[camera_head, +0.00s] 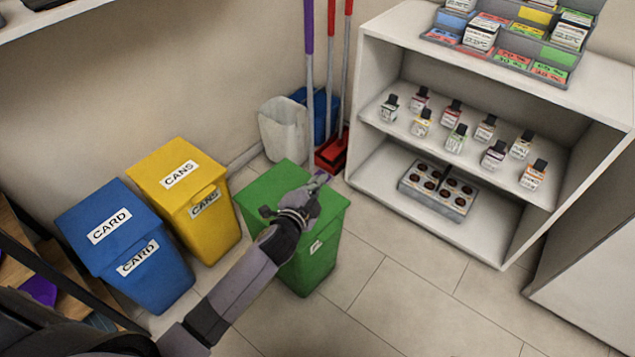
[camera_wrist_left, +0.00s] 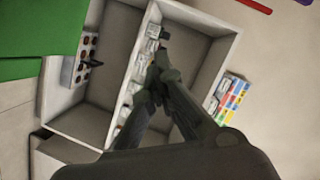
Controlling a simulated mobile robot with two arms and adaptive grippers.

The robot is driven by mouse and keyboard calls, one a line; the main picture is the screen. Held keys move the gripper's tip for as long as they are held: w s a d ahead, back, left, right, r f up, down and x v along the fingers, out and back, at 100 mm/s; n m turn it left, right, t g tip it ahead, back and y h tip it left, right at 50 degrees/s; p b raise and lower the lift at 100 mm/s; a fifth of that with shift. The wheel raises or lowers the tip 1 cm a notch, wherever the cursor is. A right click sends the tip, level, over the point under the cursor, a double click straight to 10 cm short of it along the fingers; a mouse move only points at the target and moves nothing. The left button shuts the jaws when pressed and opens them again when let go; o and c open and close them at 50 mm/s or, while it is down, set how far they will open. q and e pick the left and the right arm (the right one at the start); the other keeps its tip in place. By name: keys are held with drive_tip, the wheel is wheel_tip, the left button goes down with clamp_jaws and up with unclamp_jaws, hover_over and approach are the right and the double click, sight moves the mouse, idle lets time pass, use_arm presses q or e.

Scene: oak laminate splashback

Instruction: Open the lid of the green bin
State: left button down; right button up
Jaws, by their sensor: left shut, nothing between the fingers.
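The green bin (camera_head: 309,262) stands on the floor in the middle of the head view. Its green lid (camera_head: 272,186) looks closed and lies flat on top. My left gripper (camera_head: 321,179) is shut and empty, over the right part of the lid in the head view. I cannot tell whether it touches the lid. My left arm hides part of the bin's front and its label. In the left wrist view the shut fingers (camera_wrist_left: 160,45) point toward the shelf, and a green surface (camera_wrist_left: 45,35), likely the lid, shows at the upper left. My right gripper is in neither view.
A yellow CANS bin (camera_head: 208,230) and a blue CARD bin (camera_head: 150,283) stand left of the green bin. A white shelf unit (camera_head: 375,75) with bottles stands to the right. A white wastebasket (camera_head: 285,130) and a red dustpan (camera_head: 332,152) are behind. Floor at front right is clear.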

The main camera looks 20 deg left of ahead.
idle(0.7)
use_arm(q)
drive_tip(key=c, duration=1.7)
unclamp_jaws()
drive_tip(key=shift+s, duration=0.1)
drive_tip(key=v, duration=1.1)
drive_tip(key=shift+s+r, duration=0.2)
drive_tip(key=shift+s, duration=0.2)
